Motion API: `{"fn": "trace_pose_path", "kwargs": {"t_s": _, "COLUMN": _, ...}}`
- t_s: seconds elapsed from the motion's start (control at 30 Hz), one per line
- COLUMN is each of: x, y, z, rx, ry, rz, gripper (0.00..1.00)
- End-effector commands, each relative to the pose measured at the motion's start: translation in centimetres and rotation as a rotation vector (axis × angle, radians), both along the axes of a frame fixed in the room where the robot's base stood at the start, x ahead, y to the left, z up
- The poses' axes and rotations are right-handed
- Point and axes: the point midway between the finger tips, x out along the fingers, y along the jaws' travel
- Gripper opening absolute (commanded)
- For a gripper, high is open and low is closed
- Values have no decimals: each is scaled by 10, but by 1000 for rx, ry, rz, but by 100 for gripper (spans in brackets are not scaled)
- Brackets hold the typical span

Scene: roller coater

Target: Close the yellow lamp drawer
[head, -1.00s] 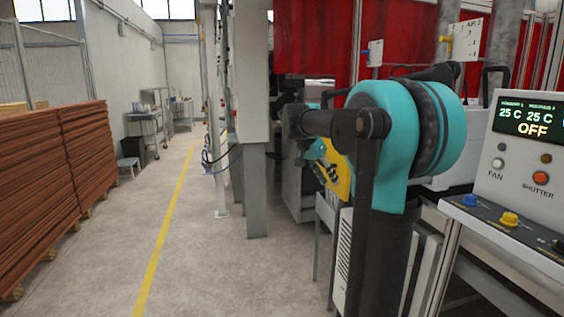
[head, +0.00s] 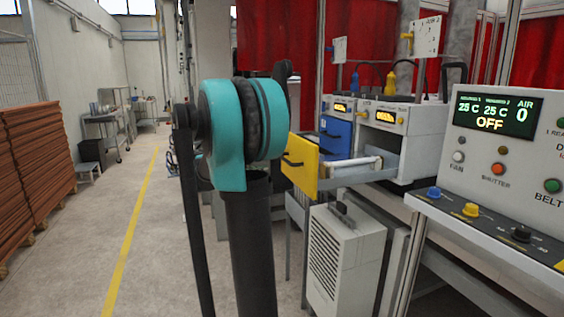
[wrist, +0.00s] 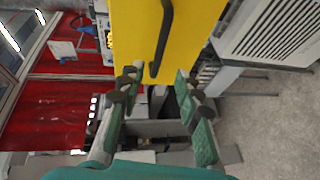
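The yellow drawer (head: 301,164) stands pulled out of its white lamp unit (head: 413,137), with a tube-like lamp (head: 352,165) showing behind its front. In the wrist view the yellow front (wrist: 140,35) fills the upper middle, with its black handle (wrist: 163,38) running down it. My gripper (wrist: 159,84) is open and empty, its fingertips apart near the lower edge of the yellow front. I cannot tell whether they touch it. In the head view my arm hides the gripper.
A blue drawer (head: 336,136) sits in the unit beside the yellow one. A white slatted box (head: 343,265) stands below the yellow drawer. The control panel (head: 495,150) is on the right. The floor left of my arm (head: 135,230) is clear.

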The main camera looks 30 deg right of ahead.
Motion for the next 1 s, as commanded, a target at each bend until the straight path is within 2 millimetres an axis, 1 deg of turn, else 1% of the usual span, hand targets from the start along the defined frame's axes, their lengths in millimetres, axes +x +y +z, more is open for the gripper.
{"fn": "trace_pose_path", "kwargs": {"t_s": 0.03, "x": 1, "y": -12, "z": -2, "rx": 0, "ry": 0, "rz": -4, "gripper": 34}}
{"fn": "trace_pose_path", "kwargs": {"t_s": 0.2, "x": 6, "y": -44, "z": -9, "rx": 2, "ry": -2, "rz": -3, "gripper": 34}}
{"fn": "trace_pose_path", "kwargs": {"t_s": 0.4, "x": 13, "y": -81, "z": -16, "rx": 1, "ry": -1, "rz": -3, "gripper": 34}}
{"fn": "trace_pose_path", "kwargs": {"t_s": 0.5, "x": 15, "y": -97, "z": -19, "rx": 1, "ry": -1, "rz": -2, "gripper": 34}}
{"fn": "trace_pose_path", "kwargs": {"t_s": 0.7, "x": 19, "y": -115, "z": -22, "rx": 1, "ry": -2, "rz": -1, "gripper": 34}}
{"fn": "trace_pose_path", "kwargs": {"t_s": 0.8, "x": 20, "y": -118, "z": -23, "rx": 1, "ry": -2, "rz": 0, "gripper": 34}}
{"fn": "trace_pose_path", "kwargs": {"t_s": 1.0, "x": 20, "y": -119, "z": -23, "rx": 1, "ry": -2, "rz": 1, "gripper": 34}}
